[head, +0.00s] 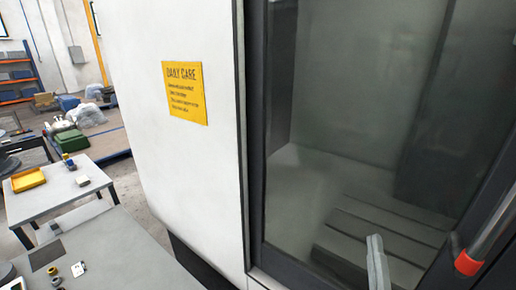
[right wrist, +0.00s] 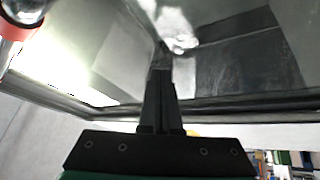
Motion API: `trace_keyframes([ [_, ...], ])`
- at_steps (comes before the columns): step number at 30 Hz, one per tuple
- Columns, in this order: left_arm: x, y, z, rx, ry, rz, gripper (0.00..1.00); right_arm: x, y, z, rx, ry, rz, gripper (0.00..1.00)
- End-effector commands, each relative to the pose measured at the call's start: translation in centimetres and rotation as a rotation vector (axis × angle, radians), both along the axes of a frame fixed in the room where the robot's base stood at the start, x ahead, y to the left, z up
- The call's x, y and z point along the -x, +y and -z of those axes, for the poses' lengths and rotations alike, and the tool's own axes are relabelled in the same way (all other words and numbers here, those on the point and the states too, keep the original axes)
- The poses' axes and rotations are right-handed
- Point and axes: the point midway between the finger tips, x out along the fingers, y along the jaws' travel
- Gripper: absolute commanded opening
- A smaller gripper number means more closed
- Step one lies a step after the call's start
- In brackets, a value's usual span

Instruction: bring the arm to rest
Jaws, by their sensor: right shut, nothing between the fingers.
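My right gripper (head: 376,262) shows at the bottom right of the head view, in front of the machine's glass door (head: 350,120). In the right wrist view its dark fingers (right wrist: 160,85) are together, with nothing between them. They point toward the dark glass, and I cannot tell whether they touch it. My left gripper is in neither view. No butterfly valve can be made out in these frames.
A red-ended door handle (head: 468,263) is right of the gripper. The white machine panel (head: 190,150) bears a yellow sign (head: 185,92). At left are a grey table (head: 120,255) and a white table (head: 50,196) with a yellow tray (head: 28,179).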

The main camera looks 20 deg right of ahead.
Motion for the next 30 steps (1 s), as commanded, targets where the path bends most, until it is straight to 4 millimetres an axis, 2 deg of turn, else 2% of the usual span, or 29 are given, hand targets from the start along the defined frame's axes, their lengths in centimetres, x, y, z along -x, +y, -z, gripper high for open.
trace_keyframes([
  [1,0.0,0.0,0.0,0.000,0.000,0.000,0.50,-1.0,1.0,-4.5,-0.060,-0.130,-0.074,0.00],
  [3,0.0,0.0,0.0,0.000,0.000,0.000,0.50,-1.7,2.5,-10.0,-0.157,-0.291,-0.203,0.00],
  [6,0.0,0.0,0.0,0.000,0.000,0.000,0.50,-1.7,4.8,-16.7,-0.280,-0.478,-0.403,0.00],
  [9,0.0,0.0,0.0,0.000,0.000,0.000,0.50,-0.8,7.2,-22.2,-0.381,-0.617,-0.610,0.00],
  [12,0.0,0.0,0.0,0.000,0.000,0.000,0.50,0.7,9.9,-26.9,-0.478,-0.717,-0.839,0.00],
  [14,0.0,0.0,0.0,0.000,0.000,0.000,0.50,1.5,11.8,-29.0,-0.548,-0.747,-0.997,0.00],
  [15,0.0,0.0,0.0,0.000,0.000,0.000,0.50,1.7,13.1,-29.3,-0.605,-0.738,-1.098,0.00],
  [17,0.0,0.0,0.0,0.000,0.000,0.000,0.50,1.3,15.2,-28.7,-0.725,-0.686,-1.242,0.00],
  [19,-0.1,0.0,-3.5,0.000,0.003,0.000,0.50,1.1,15.3,-32.1,-0.773,-0.684,-1.265,0.00],
  [26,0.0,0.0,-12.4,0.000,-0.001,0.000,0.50,1.1,15.3,-40.8,-0.768,-0.683,-1.258,0.00],
  [30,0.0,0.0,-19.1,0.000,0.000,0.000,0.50,1.1,15.3,-47.6,-0.768,-0.683,-1.257,0.00],
])
